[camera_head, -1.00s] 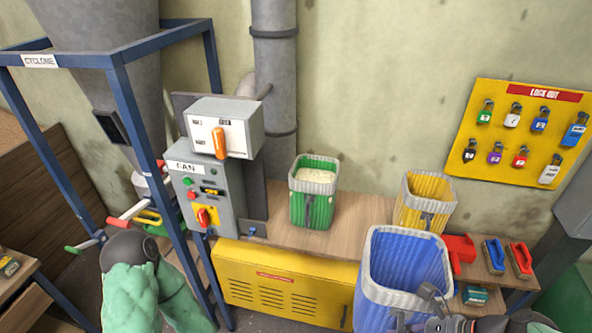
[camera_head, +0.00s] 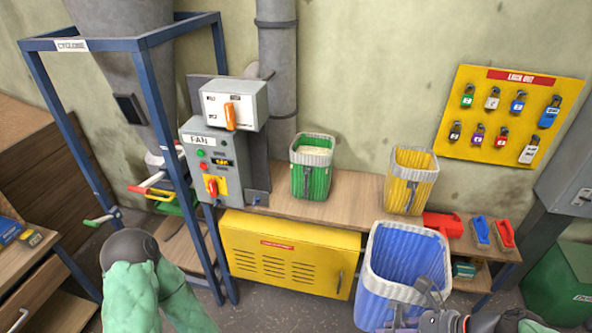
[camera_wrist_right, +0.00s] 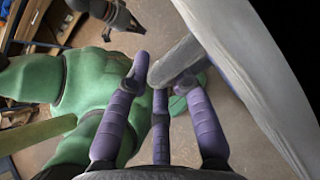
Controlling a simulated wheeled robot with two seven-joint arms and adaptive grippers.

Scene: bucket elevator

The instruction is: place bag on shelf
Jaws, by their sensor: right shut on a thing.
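A blue ribbed bag (camera_head: 399,299) with a pale grey rim is at the lower right of the head view, in front of the wooden shelf (camera_head: 355,200) and apart from it. Its open top faces up and it looks empty. My right gripper (camera_head: 425,312) is at its near rim. In the wrist view its purple fingers (camera_wrist_right: 158,75) are shut on a grey part (camera_wrist_right: 180,62) of the bag. A dark jointed part (camera_wrist_right: 118,16), possibly my left gripper, is at the top of the wrist view; its jaws are unclear.
A green bag (camera_head: 311,181) with pale contents and a yellow bag (camera_head: 403,197) stand on the shelf, with bare wood between them. A red object (camera_head: 444,224) is right of the yellow bag. The fan control box (camera_head: 213,165) stands at left, a yellow cabinet (camera_head: 285,250) below.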

